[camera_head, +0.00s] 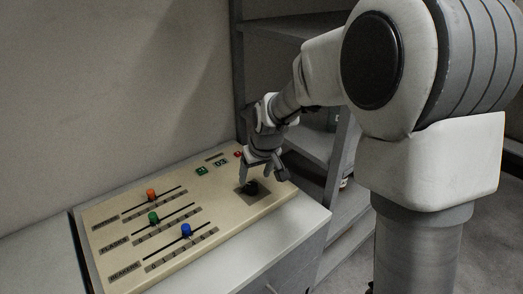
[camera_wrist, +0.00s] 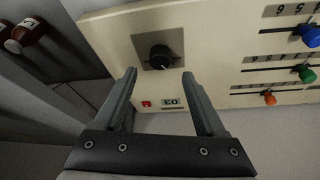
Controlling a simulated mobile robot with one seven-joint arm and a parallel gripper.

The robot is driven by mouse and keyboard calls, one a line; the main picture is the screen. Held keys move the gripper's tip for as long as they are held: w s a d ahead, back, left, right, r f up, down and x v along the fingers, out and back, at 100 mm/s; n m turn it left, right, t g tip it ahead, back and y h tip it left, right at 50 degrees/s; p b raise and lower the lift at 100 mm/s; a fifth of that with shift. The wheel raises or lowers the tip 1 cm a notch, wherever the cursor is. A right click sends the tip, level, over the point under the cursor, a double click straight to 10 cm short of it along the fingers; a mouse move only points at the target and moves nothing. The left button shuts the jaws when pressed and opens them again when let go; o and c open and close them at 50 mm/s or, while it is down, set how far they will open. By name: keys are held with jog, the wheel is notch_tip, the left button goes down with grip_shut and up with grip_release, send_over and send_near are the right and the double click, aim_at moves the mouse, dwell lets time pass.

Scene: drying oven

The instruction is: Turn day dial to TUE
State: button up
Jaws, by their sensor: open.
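The dial is a round black knob on a dark square plate, at the right end of the beige control panel (camera_head: 190,249). In the head view the dial (camera_head: 251,188) lies just below my gripper (camera_head: 264,174). In the wrist view the dial (camera_wrist: 159,57) shows beyond and between the fingertips of my gripper (camera_wrist: 159,75). The gripper is open, with one finger to each side of the knob and nothing held. A small pale mark shows on the knob's lower edge in the wrist view. I cannot read any day lettering around it.
Orange (camera_head: 151,194), green (camera_head: 153,217) and blue (camera_head: 186,230) slider knobs sit on the panel's left part. A small red button (camera_wrist: 147,104) and a display (camera_wrist: 171,102) lie near the dial. Grey shelving (camera_head: 300,60) stands behind; bottles (camera_wrist: 28,33) show in the wrist view.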

jog(key=p+v, duration=0.1)
jog(key=v, duration=1.1)
jog(key=s+d+r+m+p, duration=0.2)
jog(key=s+d+r+p, duration=0.1)
jog(key=s, duration=0.8)
jog(key=s+d+r+m+t+h+p, duration=0.1)
jog(key=s+d+r+p, duration=0.2)
jog(key=s, duration=0.8)
jog(key=shift+s+d+r+m, duration=0.25)
jog(key=shift+d+r+m, duration=0.15)
jog(key=shift+d+r, duration=0.95)
